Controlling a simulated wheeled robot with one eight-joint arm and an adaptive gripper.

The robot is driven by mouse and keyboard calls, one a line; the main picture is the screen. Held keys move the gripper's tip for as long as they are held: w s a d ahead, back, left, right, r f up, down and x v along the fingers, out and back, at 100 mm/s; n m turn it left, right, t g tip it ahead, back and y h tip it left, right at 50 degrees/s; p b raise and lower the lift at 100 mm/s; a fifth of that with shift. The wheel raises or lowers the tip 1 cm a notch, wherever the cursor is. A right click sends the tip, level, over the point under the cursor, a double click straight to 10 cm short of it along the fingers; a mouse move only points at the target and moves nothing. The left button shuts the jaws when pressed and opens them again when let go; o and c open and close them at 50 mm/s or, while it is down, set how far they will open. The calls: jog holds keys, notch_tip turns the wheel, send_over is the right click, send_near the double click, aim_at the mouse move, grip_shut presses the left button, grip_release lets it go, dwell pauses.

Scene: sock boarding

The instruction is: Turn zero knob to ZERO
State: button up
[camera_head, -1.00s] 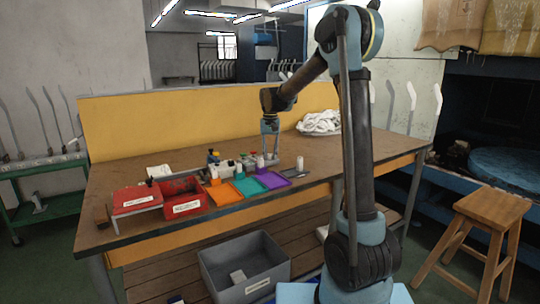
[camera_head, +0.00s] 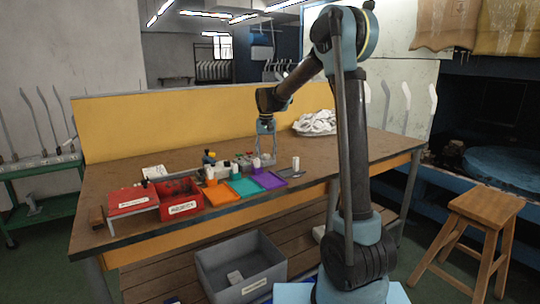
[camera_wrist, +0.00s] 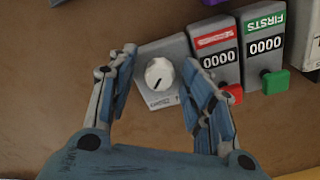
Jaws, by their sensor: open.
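In the wrist view a round white knob (camera_wrist: 160,73) with a short dark mark sits on a small grey box (camera_wrist: 164,99). The mark is on the knob's lower part and tilts slightly. Lettering on the box below the knob is too small to read. My gripper (camera_wrist: 158,57) is open, with one finger on each side of the knob and box. A gap shows between each finger and the knob. In the head view my gripper (camera_head: 266,157) points down over the bench's rear middle, and the knob cannot be made out there.
Right of the knob stand a counter with a red label (camera_wrist: 216,60) and a green FIRSTS counter (camera_wrist: 263,45), both reading 0000. My right finger is close to the red one. Orange (camera_head: 221,195), teal (camera_head: 243,187) and purple (camera_head: 269,180) trays lie in front on the bench.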

aim_at(267, 154)
jog(key=shift+n, duration=0.3)
jog(key=n, duration=0.3)
jog(key=shift+n, duration=0.4)
jog(key=n, duration=0.4)
jog(key=shift+n, duration=0.4)
jog(key=n, duration=0.4)
jog(key=shift+d+n, duration=0.1)
jog(key=shift+n, duration=0.3)
jog(key=n, duration=0.4)
notch_tip(267, 154, up, 17)
jog(key=s+d+f+m, duration=0.4)
jog(key=s+d, duration=0.5)
jog(key=s, duration=0.3)
jog(key=s+d+f+m+t, duration=0.1)
jog(key=s+d+f+m, duration=0.3)
jog(key=s+d, duration=0.5)
jog(key=shift+s+f+m, duration=0.35)
jog(key=shift+s+m, duration=0.75)
jog(key=shift+s, duration=0.3)
